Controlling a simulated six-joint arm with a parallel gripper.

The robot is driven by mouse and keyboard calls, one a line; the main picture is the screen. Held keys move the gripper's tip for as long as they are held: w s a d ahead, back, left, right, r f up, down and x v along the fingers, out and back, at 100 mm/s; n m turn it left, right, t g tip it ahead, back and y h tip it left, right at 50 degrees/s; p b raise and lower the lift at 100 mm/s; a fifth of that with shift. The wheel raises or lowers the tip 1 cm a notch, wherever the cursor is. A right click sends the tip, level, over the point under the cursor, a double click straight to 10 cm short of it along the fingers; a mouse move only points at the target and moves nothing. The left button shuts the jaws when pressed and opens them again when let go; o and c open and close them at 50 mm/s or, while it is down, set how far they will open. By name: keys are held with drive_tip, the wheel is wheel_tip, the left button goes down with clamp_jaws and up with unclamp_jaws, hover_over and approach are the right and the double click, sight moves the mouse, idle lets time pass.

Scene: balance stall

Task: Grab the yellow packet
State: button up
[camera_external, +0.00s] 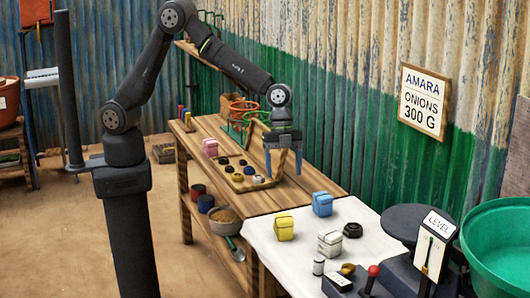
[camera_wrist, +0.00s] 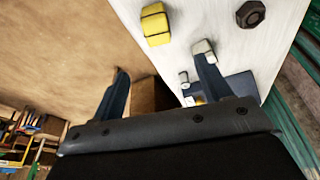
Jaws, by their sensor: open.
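The yellow packet (camera_external: 284,227) stands on the white sheet at the left edge of the counter. In the wrist view the yellow packet (camera_wrist: 156,25) is near the top, ahead of and between the lines of the fingers. The right finger partly covers the white packet (camera_wrist: 203,47).
A blue packet (camera_external: 322,204), a white packet (camera_external: 330,243) and a dark hexagonal nut (camera_external: 352,230) stand near the yellow packet. A scale (camera_external: 410,222) and green basin (camera_external: 500,240) are at right.

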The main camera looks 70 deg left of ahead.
sight(284, 217)
drive_tip(key=x, duration=1.2)
drive_tip(key=shift+a+f, duration=0.1)
drive_tip(key=shift+f, duration=0.05)
drive_tip(key=shift+s+x, duration=0.2)
drive_tip(key=shift+x, duration=1.1)
drive_tip(key=shift+s+x, duration=0.15)
drive_tip(key=shift+x, duration=1.15)
drive_tip(key=shift+a, duration=0.1)
drive_tip(key=c, duration=1.2)
